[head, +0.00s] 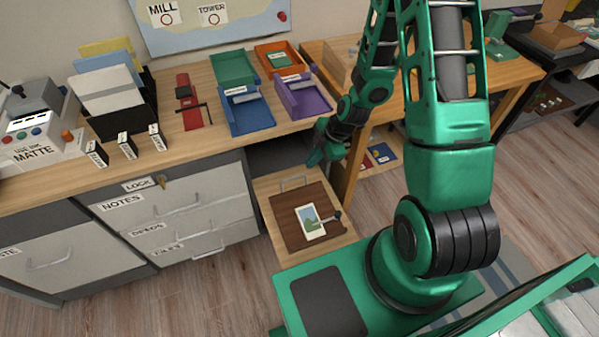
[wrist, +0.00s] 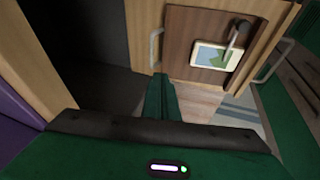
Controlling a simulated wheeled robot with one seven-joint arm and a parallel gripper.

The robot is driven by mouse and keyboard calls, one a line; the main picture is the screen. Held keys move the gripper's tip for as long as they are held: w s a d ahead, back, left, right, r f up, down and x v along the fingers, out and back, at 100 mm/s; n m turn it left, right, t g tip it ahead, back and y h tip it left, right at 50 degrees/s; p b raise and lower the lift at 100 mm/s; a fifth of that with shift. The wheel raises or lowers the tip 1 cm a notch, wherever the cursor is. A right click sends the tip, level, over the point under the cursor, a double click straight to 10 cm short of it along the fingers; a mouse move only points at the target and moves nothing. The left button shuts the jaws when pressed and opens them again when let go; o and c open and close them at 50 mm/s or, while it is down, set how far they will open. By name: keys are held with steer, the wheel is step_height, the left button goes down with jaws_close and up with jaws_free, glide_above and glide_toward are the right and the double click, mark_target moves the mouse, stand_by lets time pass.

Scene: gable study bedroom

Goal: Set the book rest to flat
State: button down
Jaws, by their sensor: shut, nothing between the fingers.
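The book rest appears to be the dark brown panel (head: 290,231) on a light wooden board (head: 262,186) low in front of the desk. It also shows in the wrist view (wrist: 184,48). A picture card (head: 310,222) lies on it, and a dark-knobbed lever (head: 336,216) stands by the card's right edge. I cannot tell whether the panel is tilted or flat. My gripper (head: 317,157) is shut and empty, above and beyond the panel near the desk's front edge. In the wrist view its fingers (wrist: 160,88) point towards the panel, apart from it.
A metal handle (head: 293,183) sits at the board's far edge. Drawers (head: 170,215) stand left, with a dark opening beside the board. The desk (head: 190,140) holds blue (head: 246,112), purple (head: 303,97) and green (head: 233,67) trays and a red tool (head: 188,100).

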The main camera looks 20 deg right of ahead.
glide_toward(296, 178)
step_height(296, 178, down, 3)
steer(key=s+a, duration=0.2)
steer(key=a, duration=0.1)
steer(key=w+f, duration=0.1)
steer(key=w, duration=0.1)
steer(key=shift+w+f, duration=0.35)
steer(key=shift+f, duration=0.05)
steer(key=shift+w+f, duration=0.25)
steer(key=shift+f, duration=0.05)
steer(key=f, duration=0.1)
steer(key=w+f, duration=0.1)
steer(key=f, duration=0.1)
steer(key=shift+w+f, duration=0.2)
steer(key=shift+w, duration=0.05)
steer(key=shift+f, duration=0.1)
steer(key=shift+s, duration=0.1)
steer(key=shift+d, duration=0.1)
